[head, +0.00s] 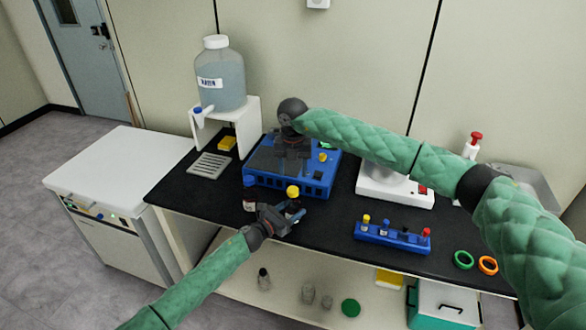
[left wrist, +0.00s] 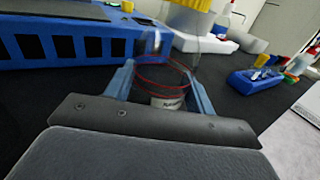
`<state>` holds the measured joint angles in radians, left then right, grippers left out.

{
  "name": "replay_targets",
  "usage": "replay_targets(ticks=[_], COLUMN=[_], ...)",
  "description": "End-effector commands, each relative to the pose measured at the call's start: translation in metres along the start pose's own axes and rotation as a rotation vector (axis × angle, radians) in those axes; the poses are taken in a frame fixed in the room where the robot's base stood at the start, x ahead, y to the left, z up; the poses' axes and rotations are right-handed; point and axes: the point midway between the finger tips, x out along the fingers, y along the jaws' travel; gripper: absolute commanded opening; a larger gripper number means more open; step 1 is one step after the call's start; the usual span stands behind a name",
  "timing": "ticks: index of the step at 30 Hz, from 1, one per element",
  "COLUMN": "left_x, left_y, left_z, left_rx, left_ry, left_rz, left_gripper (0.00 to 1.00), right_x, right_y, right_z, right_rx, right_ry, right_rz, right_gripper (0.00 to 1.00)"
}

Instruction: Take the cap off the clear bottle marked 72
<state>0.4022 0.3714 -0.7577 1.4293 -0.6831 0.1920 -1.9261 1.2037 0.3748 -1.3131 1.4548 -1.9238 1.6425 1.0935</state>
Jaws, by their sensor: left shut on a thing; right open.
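A clear bottle (left wrist: 168,75) with red rings and a small white label stands between my left gripper's fingers (left wrist: 162,88) in the left wrist view. The label is too small to read, so I cannot confirm the number 72. A yellow cap (left wrist: 190,18) is on its top. In the head view, the yellow cap (head: 292,191) shows just above my left gripper (head: 284,213), which is shut on the bottle at the bench's front edge. My right gripper (head: 291,153) is open and empty above the blue device, behind the cap; its fingertips are partly hard to make out.
The blue device (head: 258,182) stands behind the bottle. A blue rack (head: 392,238) with capped vials, green (head: 463,260) and orange (head: 488,265) rings and a white scale (head: 395,192) are to the right. A water jug (head: 220,75) stands at back left.

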Motion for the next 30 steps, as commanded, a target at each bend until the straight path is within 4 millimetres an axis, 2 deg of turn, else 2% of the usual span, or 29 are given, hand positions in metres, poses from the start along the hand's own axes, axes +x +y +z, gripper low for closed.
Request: replay_targets(ticks=[21,30], left_x=[0.0001,0.0001], left_y=[0.0,0.0], left_z=[0.0002,0.0002], left_rx=[0.0,0.0], left_ry=[0.0,0.0], left_rz=[0.0,0.0], left_gripper=[0.0,0.0], right_x=[0.0006,0.0002], right_y=[0.0,-0.0003], right_z=[0.0,0.0001], right_rx=[1.038,1.353], right_ry=[0.0,0.001], right_rz=[0.0,0.0], right_gripper=[0.53,0.53])
